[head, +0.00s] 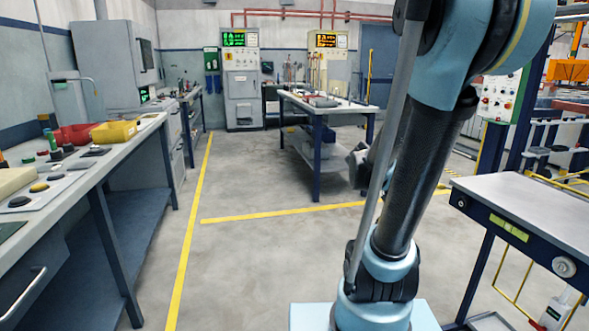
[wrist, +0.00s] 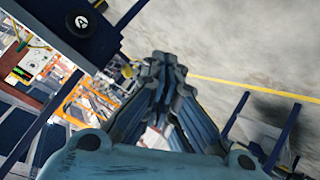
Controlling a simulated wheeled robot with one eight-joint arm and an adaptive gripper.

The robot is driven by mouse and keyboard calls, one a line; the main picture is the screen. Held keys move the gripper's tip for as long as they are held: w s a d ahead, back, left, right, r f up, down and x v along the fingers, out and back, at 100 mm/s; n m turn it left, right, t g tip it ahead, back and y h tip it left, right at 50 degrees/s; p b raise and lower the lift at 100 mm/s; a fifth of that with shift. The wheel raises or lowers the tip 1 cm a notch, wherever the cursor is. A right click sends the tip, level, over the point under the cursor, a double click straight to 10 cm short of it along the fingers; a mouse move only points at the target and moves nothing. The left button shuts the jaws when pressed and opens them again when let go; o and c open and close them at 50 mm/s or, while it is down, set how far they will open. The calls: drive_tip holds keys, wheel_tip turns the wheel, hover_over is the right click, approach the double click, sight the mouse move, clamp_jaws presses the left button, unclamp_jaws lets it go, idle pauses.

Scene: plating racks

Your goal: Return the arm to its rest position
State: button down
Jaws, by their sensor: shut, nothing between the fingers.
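My gripper (wrist: 164,62) shows in the wrist view with its fingertips together. It is shut and nothing shows between the fingers. In the head view my gripper (head: 359,166) is mostly hidden behind my arm (head: 425,160), and only a grey part shows at the arm's left side. My arm stands folded and raised in front of the head camera. The gripper hangs above the concrete floor and appears to touch nothing.
A workbench (head: 58,190) with yellow and red bins (head: 114,131) runs along the left. A table (head: 330,108) stands at the back middle. A grey-topped stand (head: 530,210) is close on the right. The floor between has yellow lines and free room.

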drive_tip(key=s+a+f+n+g+y, duration=0.1)
drive_tip(key=s+a+f+n+y, duration=0.2)
drive_tip(key=s+a, duration=0.5)
drive_tip(key=s+a+f+n+g+y, duration=0.1)
drive_tip(key=s+a+f+n+y, duration=0.3)
drive_tip(key=s+a+y, duration=0.3)
drive_tip(key=s+a+f, duration=0.1)
drive_tip(key=a, duration=0.3)
